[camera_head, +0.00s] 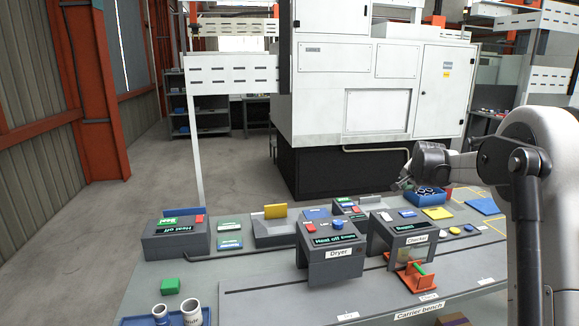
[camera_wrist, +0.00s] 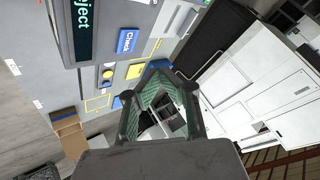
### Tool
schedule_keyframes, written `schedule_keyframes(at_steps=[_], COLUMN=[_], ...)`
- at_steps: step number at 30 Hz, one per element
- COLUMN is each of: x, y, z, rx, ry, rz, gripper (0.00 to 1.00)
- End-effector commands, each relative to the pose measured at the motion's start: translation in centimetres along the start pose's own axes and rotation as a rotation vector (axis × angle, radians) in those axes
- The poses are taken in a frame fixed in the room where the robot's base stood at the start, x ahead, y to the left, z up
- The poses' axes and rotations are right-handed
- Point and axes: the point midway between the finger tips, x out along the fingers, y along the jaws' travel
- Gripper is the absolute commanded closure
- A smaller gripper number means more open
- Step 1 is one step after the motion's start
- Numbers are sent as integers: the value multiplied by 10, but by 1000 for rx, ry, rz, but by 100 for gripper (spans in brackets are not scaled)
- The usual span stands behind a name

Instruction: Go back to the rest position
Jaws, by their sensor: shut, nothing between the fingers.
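My gripper (camera_head: 403,183) is at the right of the head view, held above the far right part of the bench (camera_head: 255,290). In the wrist view my gripper (camera_wrist: 157,76) has its two fingers brought together at the tips, with nothing between them. A blue tray with round parts (camera_head: 427,195) is close beside the gripper in the head view; I cannot tell the exact height between them.
The Checker station (camera_head: 404,240) and the Dryer station (camera_head: 331,250) stand mid-bench, with an orange fixture (camera_head: 415,278) by the Checker. A heat station (camera_head: 176,240) is at the left. A large white machine (camera_head: 350,95) rises behind. The left floor is clear.

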Motion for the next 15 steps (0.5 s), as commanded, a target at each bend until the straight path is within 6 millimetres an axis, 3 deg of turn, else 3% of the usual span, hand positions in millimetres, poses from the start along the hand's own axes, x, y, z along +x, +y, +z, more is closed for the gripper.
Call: schedule_keyframes(at_steps=[6,15], x=[-76,-170], y=[-12,-8], z=[37,98], rx=[-105,-248], ry=[-27,-63], rz=[-4,-11], gripper=[100,100])
